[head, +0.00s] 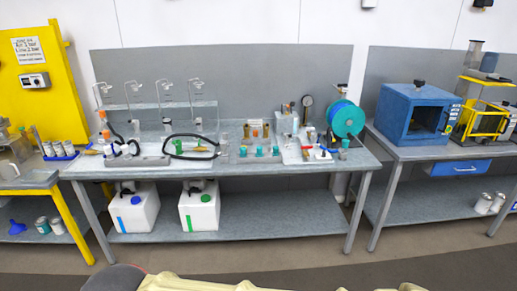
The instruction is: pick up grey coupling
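No grey coupling can be picked out for sure. The small parts on the middle grey workbench (215,166) are too small to tell apart. Several small items stand there, among them grey ones in a long grey tray (137,161) at the left and green-topped pieces (259,151) near the middle. A white tray (293,157) with small parts lies right of these. My gripper is not in view; only cream and dark parts of my own body show at the bottom edge.
A blue hose reel (345,118) stands at the bench's right end. Two white canisters (134,212) are on its lower shelf. A blue box-like oven (412,115) is on the right bench, and a yellow cabinet (35,95) is at far left. Floor before the bench is clear.

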